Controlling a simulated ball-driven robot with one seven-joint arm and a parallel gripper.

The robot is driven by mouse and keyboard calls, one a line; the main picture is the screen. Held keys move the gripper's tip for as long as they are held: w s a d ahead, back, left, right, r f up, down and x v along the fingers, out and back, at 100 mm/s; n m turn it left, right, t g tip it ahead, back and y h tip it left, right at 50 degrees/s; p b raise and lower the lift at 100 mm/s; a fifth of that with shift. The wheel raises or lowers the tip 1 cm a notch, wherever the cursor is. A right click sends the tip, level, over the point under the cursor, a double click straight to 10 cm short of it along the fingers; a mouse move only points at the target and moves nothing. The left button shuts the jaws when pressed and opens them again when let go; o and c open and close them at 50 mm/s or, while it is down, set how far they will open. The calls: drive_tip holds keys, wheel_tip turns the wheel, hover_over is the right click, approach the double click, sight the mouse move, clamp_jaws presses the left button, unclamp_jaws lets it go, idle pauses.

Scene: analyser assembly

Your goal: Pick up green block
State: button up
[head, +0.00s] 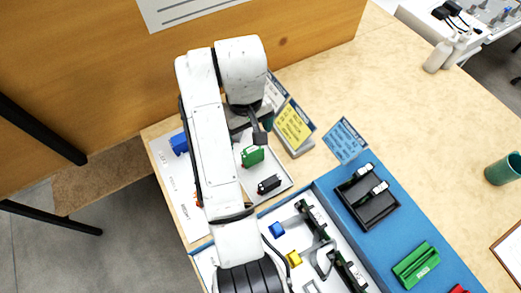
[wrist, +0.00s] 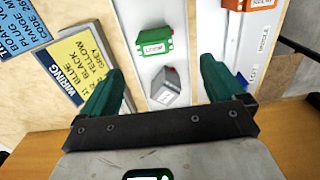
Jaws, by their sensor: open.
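The green block (head: 252,156) stands on a white tray (head: 285,181) beside my forearm in the head view. In the wrist view the green block (wrist: 152,42) shows a small label on its face and lies ahead of the fingers. My gripper (wrist: 160,70) is open, its two green fingers spread wide with nothing held. The gripper (head: 262,127) is partly hidden by its own wrist in the head view, just above the block in the picture.
A yellow wiring card (head: 295,126) stands beside the tray. A blue block (head: 179,143) sits left of my arm. On the blue mat (head: 330,195) are a black holder (head: 367,204) and a larger green part (head: 415,265). A wooden panel (head: 90,60) rises behind the table.

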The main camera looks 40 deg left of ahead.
sight(252, 149)
drive_tip(key=shift+w+a+f+b, duration=0.1)
drive_tip(key=shift+w+f+b, duration=0.15)
drive_tip(key=shift+f, duration=0.2)
drive_tip(key=shift+w+f+b, duration=0.15)
drive_tip(key=shift+w+f, duration=0.05)
drive_tip(key=shift+f, duration=0.25)
drive_tip(key=f, duration=1)
drive_tip(key=shift+d, duration=0.2)
drive_tip(key=shift+c, duration=0.2)
drive_tip(key=c, duration=1.1)
drive_tip(key=shift+r, duration=0.1)
